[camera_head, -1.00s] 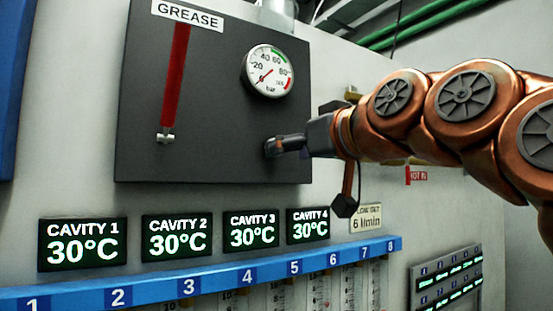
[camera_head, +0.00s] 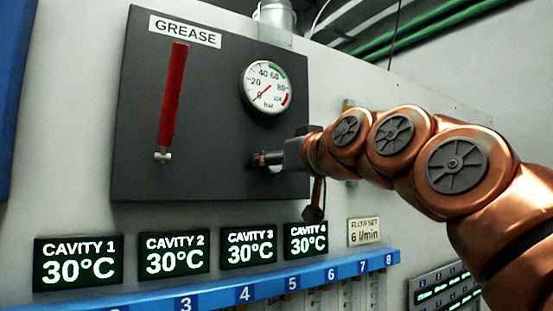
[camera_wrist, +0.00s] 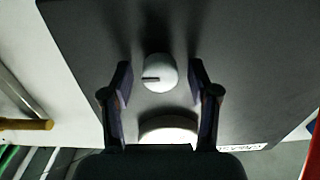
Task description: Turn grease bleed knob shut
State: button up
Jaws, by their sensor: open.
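A round white knob (camera_wrist: 160,73) with a dark pointer line shows in the wrist view, on the dark grease panel (camera_head: 215,120). The line points left in that view. My gripper (camera_wrist: 160,78) is open, one finger on each side of the knob with a gap on both sides. I cannot tell how far the fingertips reach along the knob's depth. In the head view my gripper (camera_head: 262,159) is at the panel's lower right, below the gauge, and mostly hides the knob.
A round pressure gauge (camera_head: 266,87) sits above my gripper, its needle near zero. A red grease level column (camera_head: 173,95) is at the panel's left. Cavity displays (camera_head: 174,255) and a blue numbered rail (camera_head: 340,268) run below. A pipe (camera_head: 276,20) stands above the panel.

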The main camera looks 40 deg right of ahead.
jog(key=shift+c, duration=0.2)
jog(key=c, duration=1.1)
jog(key=shift+b, duration=0.4)
jog(key=shift+a+n+b, duration=0.2)
jog(key=shift+n+b, duration=0.8)
jog(key=shift+n, duration=7.9)
jog(key=shift+f, duration=0.1)
